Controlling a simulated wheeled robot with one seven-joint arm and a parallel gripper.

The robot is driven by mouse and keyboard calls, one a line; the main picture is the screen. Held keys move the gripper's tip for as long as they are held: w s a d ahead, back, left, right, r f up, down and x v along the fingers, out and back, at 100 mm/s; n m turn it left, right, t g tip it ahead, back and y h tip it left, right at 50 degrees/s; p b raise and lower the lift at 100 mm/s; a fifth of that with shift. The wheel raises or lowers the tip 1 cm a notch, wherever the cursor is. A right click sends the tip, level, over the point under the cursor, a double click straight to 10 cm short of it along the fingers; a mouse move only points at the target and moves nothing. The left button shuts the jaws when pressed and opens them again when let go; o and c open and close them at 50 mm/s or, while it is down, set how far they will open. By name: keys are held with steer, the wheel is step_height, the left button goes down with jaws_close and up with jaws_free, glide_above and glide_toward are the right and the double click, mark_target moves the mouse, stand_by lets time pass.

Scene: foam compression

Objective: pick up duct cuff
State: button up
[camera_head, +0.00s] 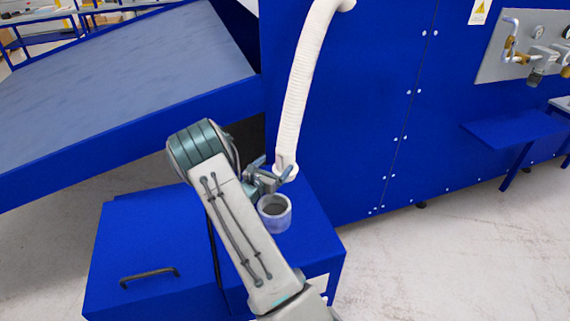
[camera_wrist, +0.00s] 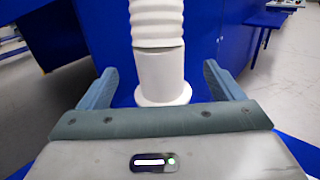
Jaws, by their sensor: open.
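The white duct cuff (camera_head: 286,161) is at the lower end of a ribbed white hose (camera_head: 306,85) that hangs in front of the blue cabinet. In the wrist view the cuff (camera_wrist: 162,75) is a smooth upright cylinder with a wider rim at its bottom. My gripper (camera_head: 276,172) is at the cuff's height in the head view. In the wrist view my gripper (camera_wrist: 160,82) is open, one blue-grey finger on each side of the cuff, with gaps on both sides. The cuff's far side is hidden.
A pale round collar (camera_head: 275,212) stands on the blue box (camera_head: 310,225) just below my gripper. A blue inclined table (camera_head: 130,65) is at the left. The blue cabinet (camera_head: 365,110) stands close behind the hose. Open floor lies at the right.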

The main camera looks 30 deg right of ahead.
mark_target(288, 151)
steer(key=p+x, duration=0.2)
steer(key=x, duration=0.8)
steer(key=shift+a+f+p, duration=0.1)
steer(key=shift+f+p, duration=0.05)
steer(key=shift+p, duration=0.25)
steer(key=c, duration=1.2)
